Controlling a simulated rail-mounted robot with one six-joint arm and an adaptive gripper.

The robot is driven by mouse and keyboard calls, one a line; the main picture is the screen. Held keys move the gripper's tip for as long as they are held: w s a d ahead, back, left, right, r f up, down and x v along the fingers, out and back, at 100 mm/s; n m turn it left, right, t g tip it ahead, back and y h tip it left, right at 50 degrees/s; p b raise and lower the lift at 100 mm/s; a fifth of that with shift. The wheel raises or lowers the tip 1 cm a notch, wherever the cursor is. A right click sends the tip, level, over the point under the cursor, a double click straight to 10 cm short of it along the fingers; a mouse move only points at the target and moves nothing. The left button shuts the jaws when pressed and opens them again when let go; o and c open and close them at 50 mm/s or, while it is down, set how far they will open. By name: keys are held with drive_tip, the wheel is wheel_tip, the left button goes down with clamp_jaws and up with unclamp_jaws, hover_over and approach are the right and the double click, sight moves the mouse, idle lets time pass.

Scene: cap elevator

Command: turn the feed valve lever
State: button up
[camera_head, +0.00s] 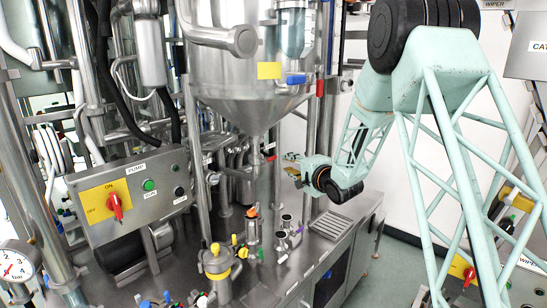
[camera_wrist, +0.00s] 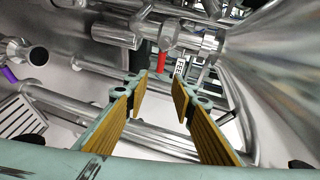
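The feed valve lever (camera_wrist: 162,62) shows in the wrist view as a small red handle beside a white tag reading FEED (camera_wrist: 179,68). It hangs at the metal pipework, ahead of and beyond my fingertips. In the head view the red lever (camera_head: 271,158) is small, just below the cone of the steel hopper (camera_head: 245,95). My gripper (camera_wrist: 160,92) is open, with ochre pads apart and nothing between them. In the head view my gripper (camera_head: 291,160) is just right of the lever. The fingers do not appear to touch the lever; the exact gap is unclear.
The hopper cone fills the right of the wrist view, close to my fingers. A pump box (camera_head: 140,197) with a red switch stands left. Several small vessels, including a yellow-banded pot (camera_head: 217,267), stand on the steel bench below. Pipes surround the valve.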

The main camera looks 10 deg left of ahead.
sight(274, 158)
drive_tip(key=shift+w+a, duration=0.15)
drive_tip(key=shift+a, duration=0.05)
idle(0.4)
drive_tip(key=shift+x, duration=6.9)
drive_tip(key=shift+c, duration=0.9)
clamp_jaws()
